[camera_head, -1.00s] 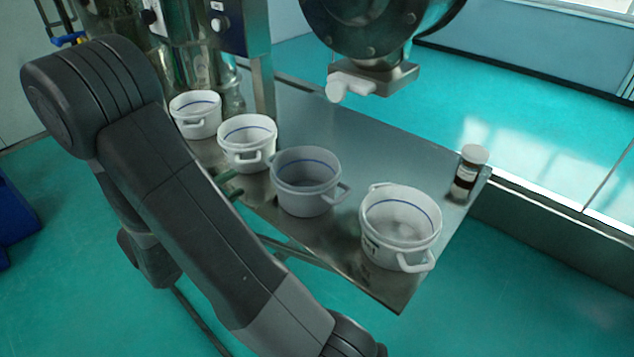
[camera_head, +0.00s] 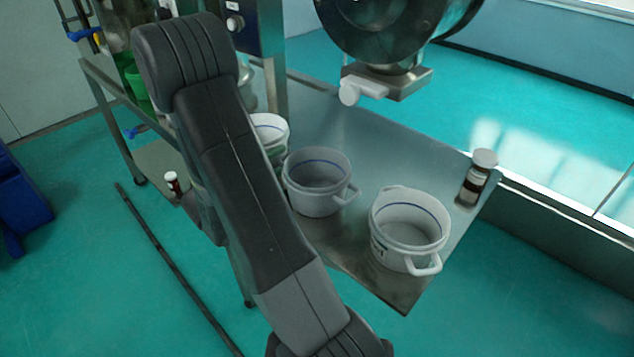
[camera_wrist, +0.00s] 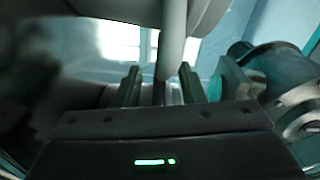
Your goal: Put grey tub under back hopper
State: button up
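The grey tub (camera_head: 316,190), with a blue line inside its rim, stands upright on the steel table between two white tubs. One of its handles sticks out at its right. A dark steel drum with a square outlet (camera_head: 388,80) hangs above the table's far side. My gripper is outside the head view. In the wrist view my gripper (camera_wrist: 160,86) has its two dark fingers apart. A grey bar (camera_wrist: 172,45), like a handle, comes down between them from a large grey shape above. I cannot tell which tub it belongs to.
A white tub (camera_head: 408,240) stands at the table's front right and another white tub (camera_head: 270,130) is partly behind my arm. A brown jar with a white lid (camera_head: 478,175) stands at the right edge. The steel table (camera_head: 345,130) is bare below the drum.

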jog(key=shift+x, duration=0.8)
grip_shut()
jog(key=shift+r, duration=0.1)
